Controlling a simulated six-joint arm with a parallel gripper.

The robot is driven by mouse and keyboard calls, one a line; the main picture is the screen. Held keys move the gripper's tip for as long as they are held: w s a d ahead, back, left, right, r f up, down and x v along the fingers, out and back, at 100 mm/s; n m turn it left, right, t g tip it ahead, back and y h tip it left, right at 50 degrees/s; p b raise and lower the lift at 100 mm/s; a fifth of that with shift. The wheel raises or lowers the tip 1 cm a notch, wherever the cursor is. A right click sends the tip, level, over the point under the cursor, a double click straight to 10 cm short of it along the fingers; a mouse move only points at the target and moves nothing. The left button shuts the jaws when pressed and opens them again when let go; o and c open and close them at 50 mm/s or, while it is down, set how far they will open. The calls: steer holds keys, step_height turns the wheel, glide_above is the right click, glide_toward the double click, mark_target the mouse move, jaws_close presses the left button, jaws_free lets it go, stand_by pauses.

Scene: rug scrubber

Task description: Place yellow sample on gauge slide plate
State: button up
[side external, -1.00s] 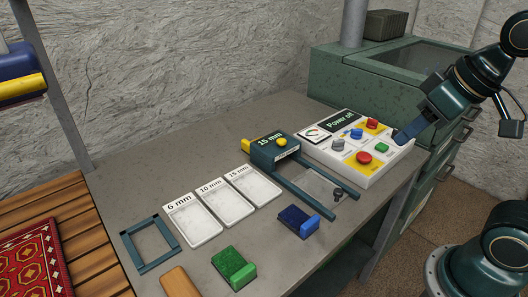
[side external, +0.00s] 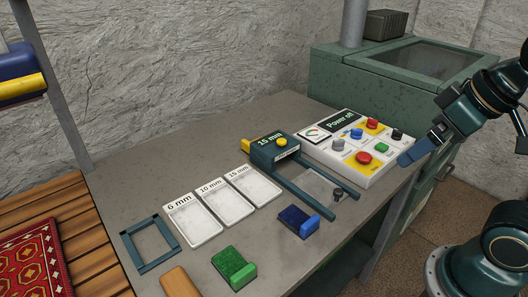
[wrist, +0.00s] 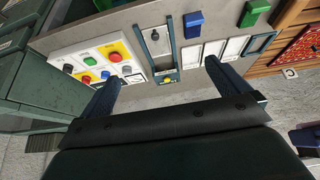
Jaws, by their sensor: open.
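The gauge (side external: 283,154) is a dark teal tool labelled 15 mm, with a yellow knob and two long arms. A clear slide plate (side external: 318,182) lies between its arms; the gauge (wrist: 163,62) is also in the wrist view. No plainly yellow sample shows. An orange-tan block (side external: 179,282) is cut off at the bottom edge of the side view; I cannot tell whether it is the yellow sample. My gripper (side external: 418,148) is open and empty, above the bench's right edge near the control panel. In the wrist view, its fingers (wrist: 161,72) are spread wide.
A blue sample (side external: 297,220) and a green sample (side external: 233,267) lie at the bench's front. White cards (side external: 192,219) marked 6, 10 and 15 mm and a teal frame (side external: 150,243) lie left of the gauge. The bench's back is clear.

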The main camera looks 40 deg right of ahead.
steer(key=w+r+g, duration=0.1)
steer(key=w+r, duration=0.6)
steer(key=w, duration=0.6)
steer(key=g, duration=0.5)
glide_above(245, 144)
steer(key=s+d, duration=0.2)
steer(key=d, duration=0.2)
step_height(245, 144, down, 18)
steer(key=shift+d+r, duration=0.1)
steer(key=shift+r, duration=0.1)
steer(key=shift+f, duration=4.3)
steer(key=shift+d+f, duration=0.15)
steer(key=shift+f, duration=2.45)
